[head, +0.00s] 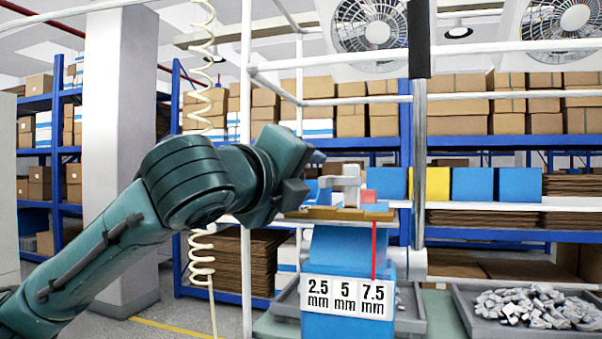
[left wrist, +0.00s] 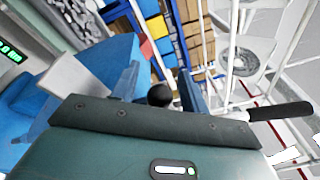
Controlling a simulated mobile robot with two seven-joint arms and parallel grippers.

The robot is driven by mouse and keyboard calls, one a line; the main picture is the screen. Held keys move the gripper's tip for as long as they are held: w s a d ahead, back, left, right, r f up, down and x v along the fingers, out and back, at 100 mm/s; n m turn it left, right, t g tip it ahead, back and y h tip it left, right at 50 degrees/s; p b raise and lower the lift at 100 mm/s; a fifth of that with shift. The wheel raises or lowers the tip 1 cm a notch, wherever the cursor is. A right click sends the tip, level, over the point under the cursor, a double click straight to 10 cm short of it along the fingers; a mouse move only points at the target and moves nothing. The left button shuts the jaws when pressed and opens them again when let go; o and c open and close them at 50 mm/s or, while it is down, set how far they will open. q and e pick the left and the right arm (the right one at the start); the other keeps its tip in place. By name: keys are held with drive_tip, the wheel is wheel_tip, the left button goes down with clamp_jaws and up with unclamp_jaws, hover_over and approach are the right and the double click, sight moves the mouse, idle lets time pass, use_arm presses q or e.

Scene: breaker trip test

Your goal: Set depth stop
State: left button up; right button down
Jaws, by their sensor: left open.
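The blue press body (head: 340,255) stands at centre in the head view, with a white scale plate (head: 346,297) reading 2.5, 5 and 7.5 mm. A thin red pointer (head: 374,252) hangs down to the 7.5 mm mark. My left gripper (head: 308,174) is beside the upper left of the press. In the left wrist view its two blue fingers (left wrist: 159,84) are apart, with a dark round knob (left wrist: 160,95) showing between them. I cannot tell whether they touch it. My right gripper is not in view.
A vertical post with a black grip (head: 419,40) rises right of the press; the grip also shows in the left wrist view (left wrist: 281,111). A tray (head: 470,316) of grey parts stands at right. Blue and yellow bins (head: 432,184) line the shelf behind. White frame bars surround the station.

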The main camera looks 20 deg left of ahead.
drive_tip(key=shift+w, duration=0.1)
use_arm(q)
drive_tip(key=c, duration=0.6)
clamp_jaws()
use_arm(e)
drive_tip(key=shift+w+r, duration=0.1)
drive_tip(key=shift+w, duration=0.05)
